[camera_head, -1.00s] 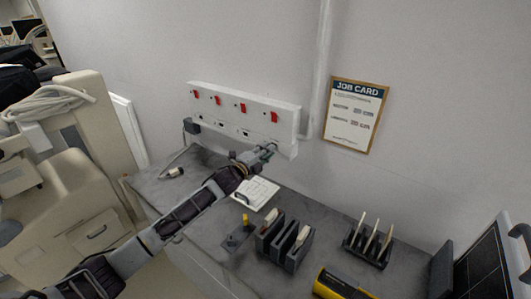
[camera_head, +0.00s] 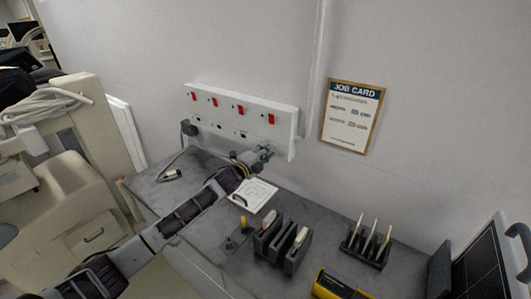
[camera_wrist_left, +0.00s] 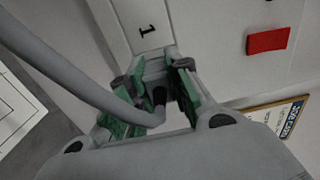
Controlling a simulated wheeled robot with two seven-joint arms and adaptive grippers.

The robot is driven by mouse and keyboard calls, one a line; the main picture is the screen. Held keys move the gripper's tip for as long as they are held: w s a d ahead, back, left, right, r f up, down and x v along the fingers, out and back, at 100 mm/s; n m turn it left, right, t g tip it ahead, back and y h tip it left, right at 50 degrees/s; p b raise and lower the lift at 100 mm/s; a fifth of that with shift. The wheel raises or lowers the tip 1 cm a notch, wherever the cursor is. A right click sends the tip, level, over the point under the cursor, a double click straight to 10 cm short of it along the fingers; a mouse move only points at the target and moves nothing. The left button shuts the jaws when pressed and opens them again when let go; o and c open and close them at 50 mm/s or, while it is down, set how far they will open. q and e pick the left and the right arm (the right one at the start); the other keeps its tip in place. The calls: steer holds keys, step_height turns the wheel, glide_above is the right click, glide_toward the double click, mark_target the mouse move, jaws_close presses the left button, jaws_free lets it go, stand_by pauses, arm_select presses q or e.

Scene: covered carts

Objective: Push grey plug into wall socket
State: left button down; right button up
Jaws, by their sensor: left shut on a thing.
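A white wall socket panel (camera_head: 240,112) with several red switches is fixed to the wall behind the bench. My left gripper (camera_head: 264,153) is at the lower right part of the panel, in front of it. In the left wrist view its green-padded fingers (camera_wrist_left: 158,92) are shut on the grey plug (camera_wrist_left: 155,68), which shows only in part between them. A thick grey cable (camera_wrist_left: 70,70) runs into the grip from the upper left. I cannot tell whether the plug touches the socket. My right gripper is out of view.
A dark plug (camera_head: 188,128) sits at the panel's left end. On the grey bench (camera_head: 205,240) are a white sheet (camera_head: 262,190), dark holders (camera_head: 290,250), a rack (camera_head: 366,246) and a yellow tool (camera_head: 335,285). A job card (camera_head: 352,118) hangs at right.

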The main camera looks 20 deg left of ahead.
arm_select(q)
steer(key=shift+w+d, duration=0.1)
steer(key=shift+w, duration=0.15)
steer(key=c, duration=1.2)
jaws_free()
steer(key=shift+w, duration=0.1)
steer(key=shift+c, duration=0.2)
steer(key=shift+s, duration=0.2)
steer(key=v, duration=1.1)
steer(key=shift+s, duration=0.3)
steer(key=shift+r, duration=0.1)
steer(key=shift+s, duration=0.1)
